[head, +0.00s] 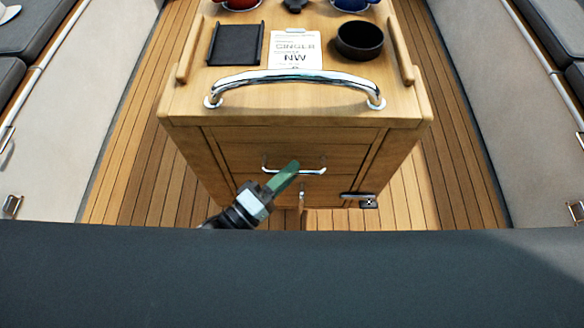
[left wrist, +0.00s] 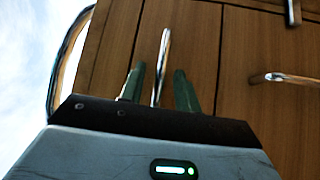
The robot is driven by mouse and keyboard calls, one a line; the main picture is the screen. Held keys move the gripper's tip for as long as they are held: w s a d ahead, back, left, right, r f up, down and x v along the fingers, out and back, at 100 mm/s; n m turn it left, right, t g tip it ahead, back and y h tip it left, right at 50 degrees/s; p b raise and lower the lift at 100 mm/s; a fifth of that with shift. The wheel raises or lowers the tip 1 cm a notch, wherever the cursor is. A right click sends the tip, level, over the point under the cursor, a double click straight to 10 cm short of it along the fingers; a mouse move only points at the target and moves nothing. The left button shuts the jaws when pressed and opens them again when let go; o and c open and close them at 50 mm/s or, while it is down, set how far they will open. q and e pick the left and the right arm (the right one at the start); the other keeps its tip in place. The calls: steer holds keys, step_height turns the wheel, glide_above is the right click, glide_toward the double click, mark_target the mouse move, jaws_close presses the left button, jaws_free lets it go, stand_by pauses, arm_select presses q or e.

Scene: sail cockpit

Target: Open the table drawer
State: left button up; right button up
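The wooden table (head: 290,110) stands ahead with its drawer (head: 235,155) in the front face. The drawer front looks flush with the table, so it appears shut. Its chrome bar handle (head: 312,171) runs across the drawer front. My left gripper (head: 290,167) is at this handle, with its green fingers covering part of it in the head view. In the left wrist view, the handle (left wrist: 161,66) lies between the two spread fingers, with gaps on both sides. The left gripper is open and around the handle, not clamped on it. My right gripper is not in view.
A chrome grab rail (head: 295,76) arches over the table's front edge. A dark bowl (head: 360,40), a black tray (head: 235,44) and a printed card (head: 295,50) are on top. A metal latch (head: 360,199) sits below the drawer. Slatted floor (head: 130,150) is clear on both sides.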

arm_select(q)
steer(key=shift+w+d+r, duration=0.1)
steer(key=shift+w+d, duration=0.35)
jaws_close()
